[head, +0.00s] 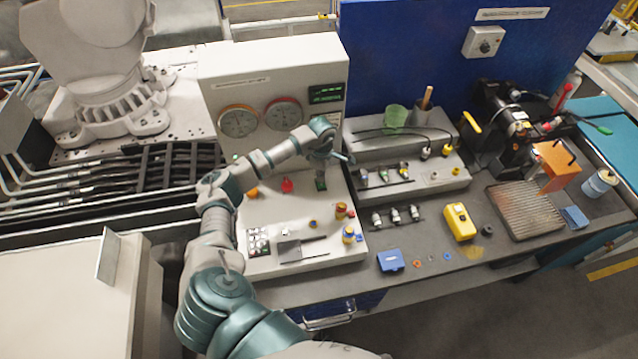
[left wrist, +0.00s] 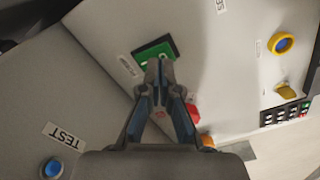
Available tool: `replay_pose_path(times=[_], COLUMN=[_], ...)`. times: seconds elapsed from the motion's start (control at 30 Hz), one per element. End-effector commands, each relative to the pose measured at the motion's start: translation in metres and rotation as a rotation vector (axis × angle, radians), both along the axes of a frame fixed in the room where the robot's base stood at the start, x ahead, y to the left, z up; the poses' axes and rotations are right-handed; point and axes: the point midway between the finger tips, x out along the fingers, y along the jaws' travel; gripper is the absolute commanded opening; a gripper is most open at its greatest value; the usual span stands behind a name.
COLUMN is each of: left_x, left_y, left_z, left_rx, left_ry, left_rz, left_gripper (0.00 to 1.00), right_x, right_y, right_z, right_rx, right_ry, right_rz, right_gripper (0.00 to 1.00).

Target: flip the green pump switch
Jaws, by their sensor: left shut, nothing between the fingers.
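The green pump switch (head: 321,185) is on the sloped front panel of the grey control console, right of a red control. In the left wrist view the green switch (left wrist: 167,45) is a green rectangle with white marks, partly covered by my fingertips. My left gripper (head: 322,174) points down at the switch from above. In the left wrist view its fingers (left wrist: 160,66) are shut with nothing between them, and the tips overlap the switch's lower edge. I cannot tell whether they touch it. My right gripper is not in view.
A red control (head: 287,186) and an orange one (head: 252,192) sit left of the switch. The console's upright face holds two gauges (head: 283,113). A keypad (head: 258,242) and several buttons lie lower on the panel. A bench with a yellow box (head: 460,222) stands to the right.

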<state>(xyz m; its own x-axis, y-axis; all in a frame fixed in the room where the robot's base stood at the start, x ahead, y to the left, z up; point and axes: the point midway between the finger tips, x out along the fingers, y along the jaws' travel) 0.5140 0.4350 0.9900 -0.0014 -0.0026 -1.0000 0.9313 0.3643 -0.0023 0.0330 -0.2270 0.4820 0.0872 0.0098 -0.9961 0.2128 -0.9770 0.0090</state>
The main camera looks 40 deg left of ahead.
Motion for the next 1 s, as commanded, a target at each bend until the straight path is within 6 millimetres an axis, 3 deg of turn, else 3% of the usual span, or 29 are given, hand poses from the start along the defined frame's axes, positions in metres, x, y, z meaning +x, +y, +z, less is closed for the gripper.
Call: replay_pose_path(times=[0.43,0.83,1.0], left_x=[0.000,0.000,0.000], left_y=[0.006,0.003,0.001], left_z=[-0.010,-0.015,-0.016], left_rx=[-0.007,-0.003,-0.002], left_ry=[0.001,0.000,-0.001], left_rz=[0.000,0.000,0.000], left_gripper=[0.00,0.00,0.00], right_x=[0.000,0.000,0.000], right_y=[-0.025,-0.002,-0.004], right_z=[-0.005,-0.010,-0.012], right_rx=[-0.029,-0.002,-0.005], right_ry=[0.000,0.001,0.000], right_rz=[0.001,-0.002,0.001], right_gripper=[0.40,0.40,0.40])
